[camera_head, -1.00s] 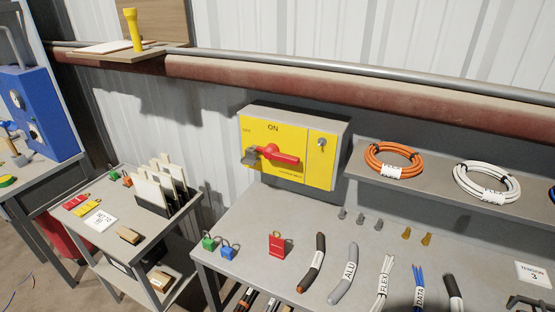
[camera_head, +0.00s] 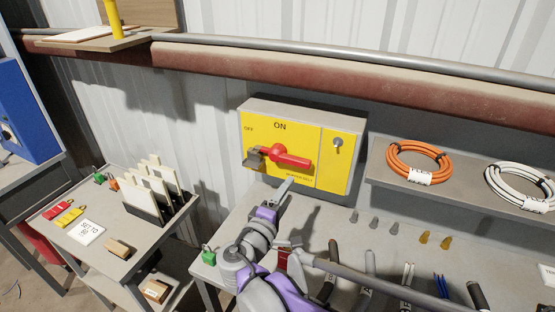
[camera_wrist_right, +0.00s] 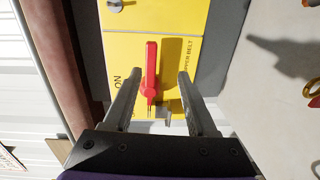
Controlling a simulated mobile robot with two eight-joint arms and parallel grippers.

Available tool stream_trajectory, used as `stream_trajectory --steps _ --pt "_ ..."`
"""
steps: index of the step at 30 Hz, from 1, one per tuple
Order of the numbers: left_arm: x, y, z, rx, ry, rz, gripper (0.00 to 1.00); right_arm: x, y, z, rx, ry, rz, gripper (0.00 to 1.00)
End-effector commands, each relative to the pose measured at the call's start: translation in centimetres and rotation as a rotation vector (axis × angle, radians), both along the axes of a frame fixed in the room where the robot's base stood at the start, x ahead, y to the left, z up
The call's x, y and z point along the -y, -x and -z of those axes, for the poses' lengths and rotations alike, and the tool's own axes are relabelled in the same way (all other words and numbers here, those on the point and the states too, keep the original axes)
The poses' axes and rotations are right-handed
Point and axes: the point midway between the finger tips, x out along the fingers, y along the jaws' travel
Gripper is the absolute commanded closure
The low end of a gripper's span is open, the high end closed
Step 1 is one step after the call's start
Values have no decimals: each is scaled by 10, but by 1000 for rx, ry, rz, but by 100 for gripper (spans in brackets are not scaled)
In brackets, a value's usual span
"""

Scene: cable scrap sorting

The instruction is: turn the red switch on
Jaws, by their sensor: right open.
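The red switch (camera_head: 290,160) is a handle on the front of a yellow panel box (camera_head: 262,134) marked OFF at upper left and ON at top centre. The handle lies roughly horizontal, with a grey piece (camera_head: 254,158) at its left end. My right gripper (camera_head: 284,188) is just below and in front of the handle in the head view. In the right wrist view its two fingers (camera_wrist_right: 157,82) are apart, and the red handle shows in the gap between them, with no clear contact. My left gripper is not in view.
A green padlock (camera_head: 208,256) and a partly hidden red padlock (camera_head: 283,257) are on the bench near my arm. A shelf (camera_head: 455,195) with an orange cable coil (camera_head: 415,160) is to the right. Small grey and orange pieces stand below it.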

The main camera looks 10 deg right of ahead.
Motion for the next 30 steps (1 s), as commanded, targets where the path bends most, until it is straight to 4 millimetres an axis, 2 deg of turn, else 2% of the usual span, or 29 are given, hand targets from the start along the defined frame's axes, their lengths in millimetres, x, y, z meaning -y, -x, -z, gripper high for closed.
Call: stream_trajectory --steps 2,5,8,21,30 --pt "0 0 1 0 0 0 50 -10 -5 -6 24 35 -16 43" --pt "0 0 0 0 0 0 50 -11 -11 -9 34 51 -20 43" --pt "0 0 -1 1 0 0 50 -3 -21 -9 34 51 -17 43" --pt "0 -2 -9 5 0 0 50 41 -84 -9 32 49 -17 43" --pt "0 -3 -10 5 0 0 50 48 -96 -9 32 48 -19 43"
